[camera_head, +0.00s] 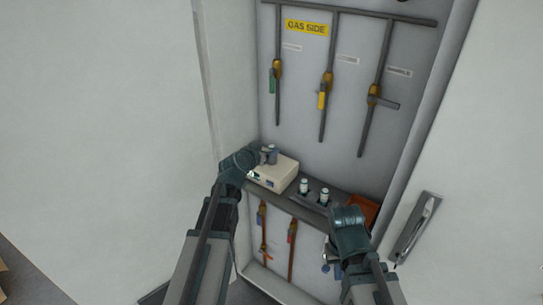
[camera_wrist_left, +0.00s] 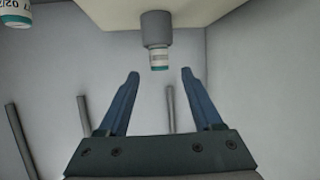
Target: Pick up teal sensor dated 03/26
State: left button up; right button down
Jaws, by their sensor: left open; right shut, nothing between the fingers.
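My left gripper (camera_head: 256,166) is at the left end of the shelf, beside the cream box. In the left wrist view, its two blue fingers (camera_wrist_left: 158,76) are open and empty. A small white sensor with a teal band (camera_wrist_left: 159,58) sits in a grey socket on the cream box, centred between the fingertips; its date is too small to read. Part of another teal-banded white sensor (camera_wrist_left: 16,12) shows at the corner, its cut-off label reading about "02/2". Two white sensors (camera_head: 304,186) (camera_head: 324,195) stand upright on the shelf. My right gripper (camera_head: 333,256) is shut below the shelf's right side.
The cream box (camera_head: 284,171) stands on the dark shelf (camera_head: 262,187). An orange-brown item (camera_head: 363,210) lies at the shelf's right end. Valves and pipes (camera_head: 325,85) line the back panel above, with more pipes (camera_head: 291,240) below. The cabinet side walls are close.

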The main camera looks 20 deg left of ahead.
aim_at(270, 149)
pick_arm(q)
jog(key=b+x, duration=0.1)
jog(key=x, duration=0.3)
jog(key=shift+s+f+b, duration=0.1)
jog(key=shift+f+b, duration=0.3)
jog(key=shift+w+f, duration=0.1)
jog(key=shift+w, duration=0.3)
jog(key=shift+s, duration=0.1)
jog(key=shift+c, duration=0.2)
grip_shut()
